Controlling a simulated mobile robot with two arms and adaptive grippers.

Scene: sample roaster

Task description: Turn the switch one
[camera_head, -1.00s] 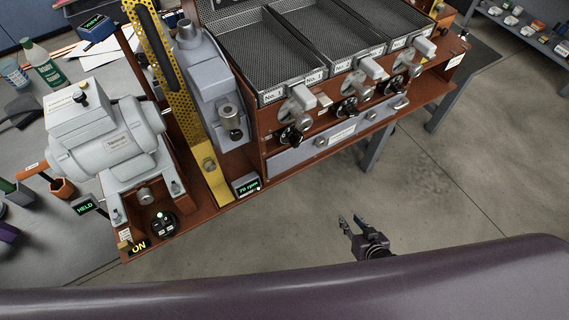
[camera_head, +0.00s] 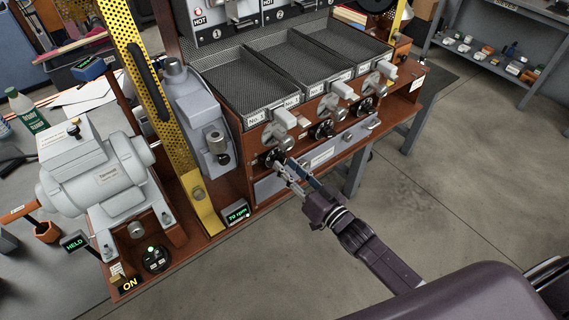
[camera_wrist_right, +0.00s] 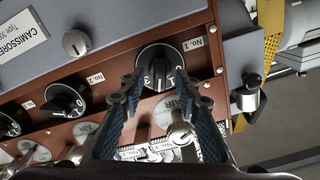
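The switch No. 1 is a round black rotary knob (camera_head: 276,156) on the brown front panel, below the leftmost tray. My right gripper (camera_head: 289,173) reaches up to this knob from the front right. In the right wrist view its two blue-padded fingers (camera_wrist_right: 155,82) are spread, one toward each side of the knob's lower part. Contact cannot be told. The fingers partly hide the knob's scale. My left gripper is not in view.
Similar knobs No. 2 (camera_head: 323,130) and No. 3 (camera_head: 366,104) sit to the right in the head view. Grey handles (camera_head: 284,118) project above the knobs. A grey drawer front (camera_head: 268,188) lies below. A motor (camera_head: 108,178) stands left; open floor lies right.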

